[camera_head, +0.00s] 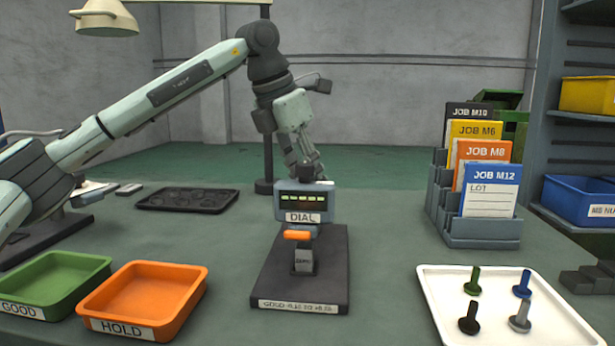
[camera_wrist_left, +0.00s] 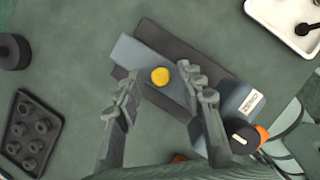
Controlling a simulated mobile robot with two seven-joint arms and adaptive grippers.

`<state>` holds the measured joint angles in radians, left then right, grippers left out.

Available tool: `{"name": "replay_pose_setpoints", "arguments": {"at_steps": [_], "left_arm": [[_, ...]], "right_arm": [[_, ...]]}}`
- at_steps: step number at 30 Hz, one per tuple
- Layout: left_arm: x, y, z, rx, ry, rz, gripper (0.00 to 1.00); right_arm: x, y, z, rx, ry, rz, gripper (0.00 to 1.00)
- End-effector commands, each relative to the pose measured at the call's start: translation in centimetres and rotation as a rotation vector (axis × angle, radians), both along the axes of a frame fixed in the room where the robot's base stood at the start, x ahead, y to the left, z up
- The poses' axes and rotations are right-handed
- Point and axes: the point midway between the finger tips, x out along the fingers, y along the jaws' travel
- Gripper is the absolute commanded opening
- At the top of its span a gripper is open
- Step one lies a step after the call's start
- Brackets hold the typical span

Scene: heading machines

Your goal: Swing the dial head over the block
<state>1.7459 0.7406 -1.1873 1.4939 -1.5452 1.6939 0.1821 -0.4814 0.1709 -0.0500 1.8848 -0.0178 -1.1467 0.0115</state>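The blue-grey dial head (camera_head: 305,203), with a green-lit display and a DIAL label, stands at the rear of a dark base plate (camera_head: 265,285). Contact cannot be told. My right gripper is out of view.
A green GOOD tray (camera_head: 20,279) and an orange HOLD tray (camera_head: 187,309) stand at left. A white tray (camera_head: 440,290) with several bolts and a job-card rack (camera_head: 484,230) stand at right. A black holed tray (camera_head: 150,203) lies behind.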

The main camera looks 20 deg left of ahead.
Motion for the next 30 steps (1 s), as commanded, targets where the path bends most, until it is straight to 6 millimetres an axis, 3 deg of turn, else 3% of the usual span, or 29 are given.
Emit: {"name": "replay_pose_setpoints", "arguments": {"at_steps": [10,21,30], "left_arm": [[-0.3,0.3,1.2,-0.001,-0.003,0.001,0.39],[-2.7,1.9,8.2,-0.002,-0.003,0.002,0.39],[-3.7,2.5,11.0,-0.001,-0.001,0.000,0.39]], "right_arm": [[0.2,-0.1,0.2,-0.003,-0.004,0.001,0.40],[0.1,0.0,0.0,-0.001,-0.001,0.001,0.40],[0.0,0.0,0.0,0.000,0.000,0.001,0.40]]}}
